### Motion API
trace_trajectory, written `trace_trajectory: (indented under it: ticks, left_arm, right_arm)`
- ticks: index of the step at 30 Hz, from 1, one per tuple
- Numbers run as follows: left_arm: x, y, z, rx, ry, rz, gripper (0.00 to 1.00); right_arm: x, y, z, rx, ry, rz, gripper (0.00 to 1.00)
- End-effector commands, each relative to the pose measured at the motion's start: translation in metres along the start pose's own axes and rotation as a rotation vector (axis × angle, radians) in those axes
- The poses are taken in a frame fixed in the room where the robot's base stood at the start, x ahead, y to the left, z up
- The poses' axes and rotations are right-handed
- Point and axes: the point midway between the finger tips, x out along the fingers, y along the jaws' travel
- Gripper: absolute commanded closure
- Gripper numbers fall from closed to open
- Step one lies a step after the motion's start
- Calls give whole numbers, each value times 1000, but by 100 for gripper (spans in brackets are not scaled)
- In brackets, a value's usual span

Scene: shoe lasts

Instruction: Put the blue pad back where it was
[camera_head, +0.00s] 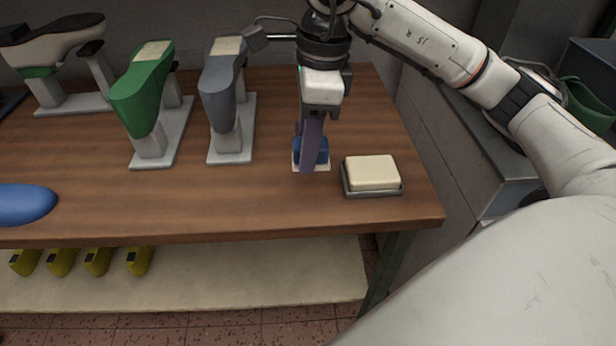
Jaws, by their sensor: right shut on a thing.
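My right gripper (312,142) points down over the right part of the wooden table and is shut on the blue pad (323,152). The gripper's finger hides much of the pad. The pad is at a pale square patch (311,168) on the table top; I cannot tell whether it touches it. My left gripper is not in view.
A cream block in a dark tray (346,187) sits close to the right. A grey last (217,97) and a green last (140,95) stand on pale bases to the left. A blue oval thing (22,204) lies at the front left. The front middle of the table (200,205) is clear.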

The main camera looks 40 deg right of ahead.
Motion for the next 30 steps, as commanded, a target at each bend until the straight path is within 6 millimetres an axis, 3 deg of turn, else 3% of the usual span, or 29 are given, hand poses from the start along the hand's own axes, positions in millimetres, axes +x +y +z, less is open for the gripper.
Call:
trace_trajectory:
  ticks: [3, 8, 15, 26, 27, 30]
  left_arm:
    - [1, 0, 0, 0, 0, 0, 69]
    - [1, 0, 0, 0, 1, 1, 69]
    - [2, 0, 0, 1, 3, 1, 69]
    - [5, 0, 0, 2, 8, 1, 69]
    - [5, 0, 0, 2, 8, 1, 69]
    - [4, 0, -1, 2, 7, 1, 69]
  right_arm:
    - [18, 0, -3, -1, 0, 1, 84]
    - [29, 0, -4, -2, 0, 0, 84]
    - [60, 0, -8, -3, 0, 0, 84]
    - [66, 0, -8, -4, -2, -2, 84]
    - [66, 0, -8, -4, -1, -1, 64]
    - [65, 0, -8, -4, -1, -1, 48]
